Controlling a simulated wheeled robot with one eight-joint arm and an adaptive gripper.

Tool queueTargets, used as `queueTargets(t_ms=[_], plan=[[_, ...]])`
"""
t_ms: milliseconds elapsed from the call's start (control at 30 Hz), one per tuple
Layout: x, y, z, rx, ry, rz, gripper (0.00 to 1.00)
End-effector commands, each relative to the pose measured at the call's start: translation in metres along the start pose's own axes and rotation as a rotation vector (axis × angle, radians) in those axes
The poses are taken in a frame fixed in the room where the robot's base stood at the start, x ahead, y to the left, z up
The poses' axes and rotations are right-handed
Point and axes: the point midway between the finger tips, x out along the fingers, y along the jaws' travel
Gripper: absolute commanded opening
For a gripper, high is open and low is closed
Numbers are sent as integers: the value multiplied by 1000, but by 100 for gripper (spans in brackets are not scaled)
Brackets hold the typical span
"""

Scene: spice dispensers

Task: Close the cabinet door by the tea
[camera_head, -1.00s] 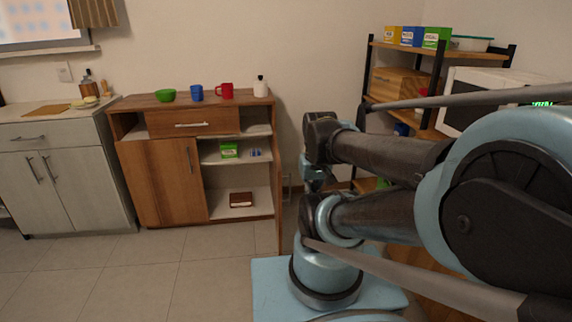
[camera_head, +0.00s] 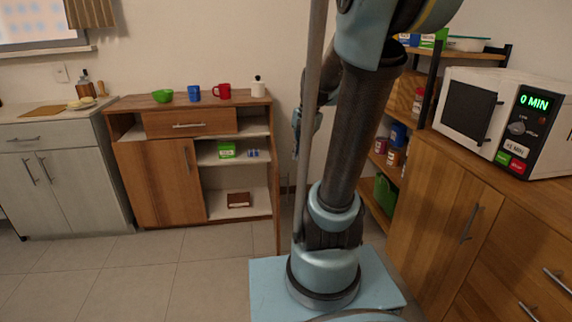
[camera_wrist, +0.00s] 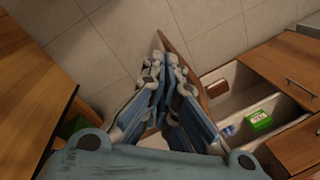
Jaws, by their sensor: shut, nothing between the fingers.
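The wooden cabinet (camera_head: 155,185) stands against the back wall. Its left door is shut; the open right-hand door (camera_head: 278,222) shows nearly edge-on, swung out from the cabinet's right side. The green tea box (camera_head: 227,150) sits on the middle shelf behind this opening. The wrist view also shows the open door (camera_wrist: 176,46) and tea box (camera_wrist: 258,119). My gripper (camera_wrist: 162,62) is shut and empty, its fingers overlapping the door's lower part in that view; I cannot tell whether they touch. In the head view my arm partly hides the gripper.
A microwave (camera_head: 470,112) sits on the right counter (camera_head: 500,205). Tiled floor (camera_head: 120,270) in front of the cabinet is clear.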

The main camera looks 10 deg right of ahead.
Motion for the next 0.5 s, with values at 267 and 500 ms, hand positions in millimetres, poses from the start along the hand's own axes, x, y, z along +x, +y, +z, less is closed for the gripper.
queueTargets(t_ms=[267, 500], plan=[[4, -36, -62, 264, -63, -21, 0], [20, -62, -119, 491, -122, -32, 0]])
